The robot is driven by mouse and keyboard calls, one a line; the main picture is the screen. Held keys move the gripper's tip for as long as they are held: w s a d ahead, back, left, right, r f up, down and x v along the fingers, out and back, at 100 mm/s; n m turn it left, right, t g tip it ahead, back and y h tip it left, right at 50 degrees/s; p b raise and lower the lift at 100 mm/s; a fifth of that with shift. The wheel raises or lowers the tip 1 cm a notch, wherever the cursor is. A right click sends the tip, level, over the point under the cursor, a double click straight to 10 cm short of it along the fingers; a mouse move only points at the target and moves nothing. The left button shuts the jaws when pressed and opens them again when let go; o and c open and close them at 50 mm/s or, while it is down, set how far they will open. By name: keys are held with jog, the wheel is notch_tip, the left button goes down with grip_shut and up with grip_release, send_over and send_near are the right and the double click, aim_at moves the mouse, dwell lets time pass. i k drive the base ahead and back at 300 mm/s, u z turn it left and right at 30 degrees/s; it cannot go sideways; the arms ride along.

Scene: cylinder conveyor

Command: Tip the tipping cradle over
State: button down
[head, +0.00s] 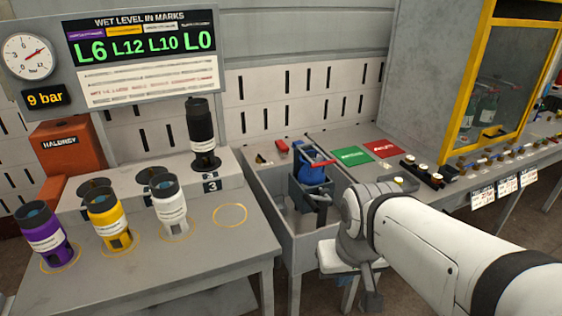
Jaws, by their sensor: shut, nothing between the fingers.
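The tipping cradle (298,193) looks like a dark blue-grey frame and stands inside a grey open-topped trough (262,203). A blue rounded body (311,171) sits in it, upright or nearly so. A red bar (324,162) sticks out to the right at its top. My gripper (371,299) seems to be the dark grey end below my white wrist, in front and to the right of the trough. It looks shut and empty, apart from the cradle. My arm hides the trough's right front side.
Purple (42,238), yellow (106,222) and white (170,212) cylinders stand on the left table. A black cylinder (201,130) stands on the step behind. A yellow-framed cabinet (480,75) is at right. An empty yellow ring (230,215) marks clear table near the trough.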

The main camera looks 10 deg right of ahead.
aim_at(307, 200)
jog(key=i, duration=0.95)
jog(key=u, duration=0.05)
jog(key=k, duration=1.3)
jog(key=z, duration=0.4)
jog(key=i, duration=0.65)
jog(key=z, duration=0.6)
jog(key=i, duration=1)
jog(key=u, duration=0.45)
